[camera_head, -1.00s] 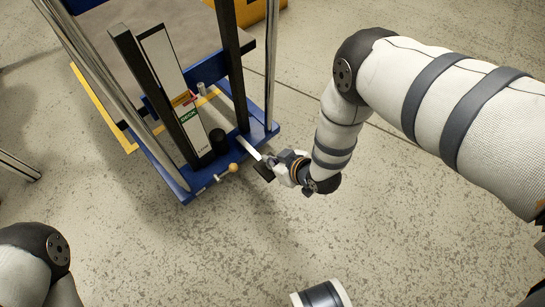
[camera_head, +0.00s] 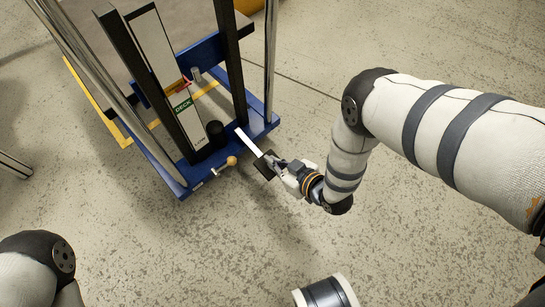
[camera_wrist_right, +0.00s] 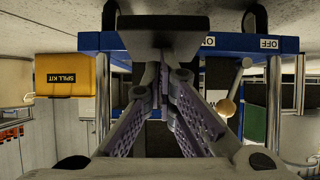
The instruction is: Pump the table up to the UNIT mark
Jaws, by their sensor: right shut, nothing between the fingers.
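The blue lift table (camera_head: 172,176) stands at upper left. Its upright scale (camera_head: 158,52) has a green DECK label and a red pointer (camera_head: 184,84) just above it. No UNIT mark is legible. A silver pedal lever (camera_head: 247,141) sticks out from the base and ends in a black pad (camera_head: 263,167). My right gripper (camera_head: 278,163) is shut and empty at that pad. In the right wrist view the pad (camera_wrist_right: 158,33) lies right before the shut fingers (camera_wrist_right: 161,85); contact is unclear. My left gripper is out of view.
A wooden-knobbed handle (camera_head: 231,161) sits left of the pedal. A yellow spill kit box (camera_wrist_right: 67,80) shows in the wrist view.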

